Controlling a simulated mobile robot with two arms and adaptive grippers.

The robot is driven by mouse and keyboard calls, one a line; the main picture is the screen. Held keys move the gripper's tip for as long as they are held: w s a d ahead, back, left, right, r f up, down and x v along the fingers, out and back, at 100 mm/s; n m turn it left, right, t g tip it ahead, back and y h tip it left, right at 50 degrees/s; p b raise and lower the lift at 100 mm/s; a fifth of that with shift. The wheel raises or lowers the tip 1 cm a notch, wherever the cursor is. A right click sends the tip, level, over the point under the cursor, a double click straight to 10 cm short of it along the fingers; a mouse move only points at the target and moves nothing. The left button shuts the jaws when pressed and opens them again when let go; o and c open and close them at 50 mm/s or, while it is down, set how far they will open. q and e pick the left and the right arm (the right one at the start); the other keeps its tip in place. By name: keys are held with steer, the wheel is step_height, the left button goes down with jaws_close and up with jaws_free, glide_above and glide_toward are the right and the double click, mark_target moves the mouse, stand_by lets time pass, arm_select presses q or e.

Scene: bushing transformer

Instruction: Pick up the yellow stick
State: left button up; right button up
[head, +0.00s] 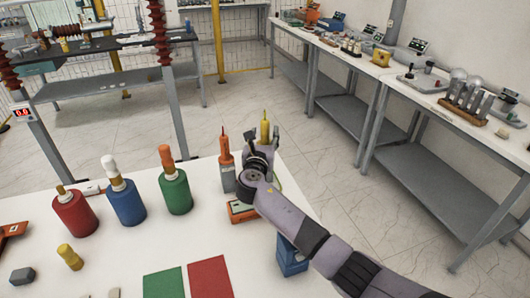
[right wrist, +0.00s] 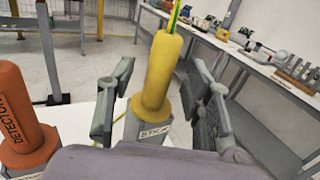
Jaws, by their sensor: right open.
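The yellow stick (head: 264,128) stands upright near the table's far right corner, partly hidden by my right gripper (head: 262,147). In the right wrist view the yellow stick (right wrist: 158,78) rises from a grey holder labelled like "STICK" (right wrist: 152,131), with a thin yellow-green tip on top. My right gripper (right wrist: 160,100) is open, with one finger on each side of the stick's lower part. A gap shows on both sides, so the fingers look apart from it. My left gripper is not in view.
An orange detector (head: 226,147) stands upright just left of the stick. Red (head: 75,214), blue (head: 126,205) and green (head: 175,193) cylinders stand further left. Flat green (head: 164,283) and red (head: 210,278) sheets lie at the front. Long side tables (head: 445,110) line the right.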

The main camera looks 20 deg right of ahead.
steer(key=shift+x, duration=1.15)
jaws_close()
